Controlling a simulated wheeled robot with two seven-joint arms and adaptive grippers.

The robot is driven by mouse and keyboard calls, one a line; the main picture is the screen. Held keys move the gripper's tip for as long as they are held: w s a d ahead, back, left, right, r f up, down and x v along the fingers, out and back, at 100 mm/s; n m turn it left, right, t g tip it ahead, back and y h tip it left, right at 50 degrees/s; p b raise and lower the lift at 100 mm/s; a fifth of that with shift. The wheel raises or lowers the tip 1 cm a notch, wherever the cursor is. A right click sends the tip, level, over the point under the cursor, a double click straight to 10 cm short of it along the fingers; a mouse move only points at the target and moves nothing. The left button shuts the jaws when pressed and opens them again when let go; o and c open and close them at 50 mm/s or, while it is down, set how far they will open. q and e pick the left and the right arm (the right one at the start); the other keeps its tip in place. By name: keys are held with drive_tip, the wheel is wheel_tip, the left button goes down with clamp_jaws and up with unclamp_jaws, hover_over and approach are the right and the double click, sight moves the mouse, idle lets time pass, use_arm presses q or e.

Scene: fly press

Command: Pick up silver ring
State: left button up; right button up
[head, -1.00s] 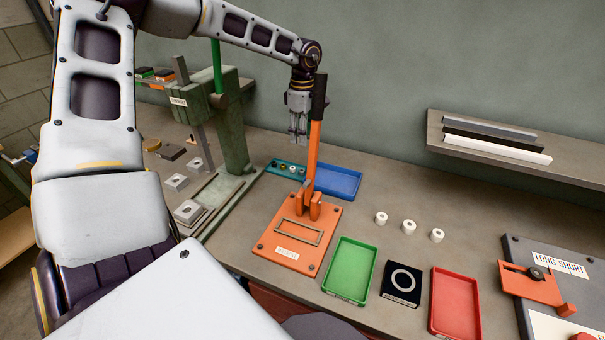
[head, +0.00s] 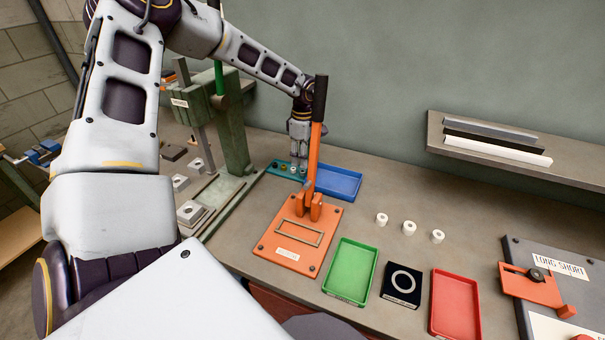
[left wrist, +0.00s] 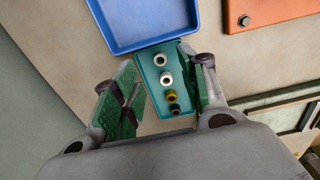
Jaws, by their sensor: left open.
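The small teal tray (left wrist: 149,77) holds a row of small rings in the left wrist view. Two are pale, a silvery-white one (left wrist: 161,60) at the far end and another (left wrist: 166,78) beside it. I cannot tell for sure which is the silver ring. A gold ring (left wrist: 172,96) and a dark ring (left wrist: 175,109) follow. My left gripper (left wrist: 160,70) is open and empty, its fingers on either side of the tray. In the head view, my left gripper (head: 299,166) is low at the right part of the teal tray (head: 275,168), partly hiding it.
A blue tray (head: 340,182) lies right beside the teal tray. An orange-handled lever press (head: 313,150) stands in front of the gripper. A green press (head: 233,135) stands to the left. Several white rollers, green and red trays lie to the right.

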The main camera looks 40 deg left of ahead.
sight(301, 173)
use_arm(q)
drive_tip(key=shift+f, duration=0.15)
use_arm(e)
drive_tip(key=shift+d, duration=0.45)
use_arm(q)
drive_tip(key=shift+f, duration=0.1)
use_arm(e)
drive_tip(key=shift+a, duration=0.1)
use_arm(q)
drive_tip(key=shift+a+f+p, duration=0.1)
drive_tip(key=shift+f+p, duration=0.2)
drive_tip(key=shift+f, duration=2.05)
drive_tip(key=shift+s+f, duration=0.1)
drive_tip(key=shift+s, duration=0.1)
use_arm(e)
drive_tip(key=shift+s+a+r, duration=0.15)
drive_tip(key=shift+a+r, duration=0.05)
drive_tip(key=shift+a, duration=0.2)
drive_tip(key=shift+s+a+r, duration=0.15)
drive_tip(key=shift+a, duration=0.25)
use_arm(q)
drive_tip(key=shift+f, duration=0.15)
use_arm(e)
drive_tip(key=shift+d, duration=0.1)
use_arm(q)
drive_tip(key=shift+s, duration=0.25)
drive_tip(key=c, duration=0.6)
drive_tip(key=shift+c, duration=1.1)
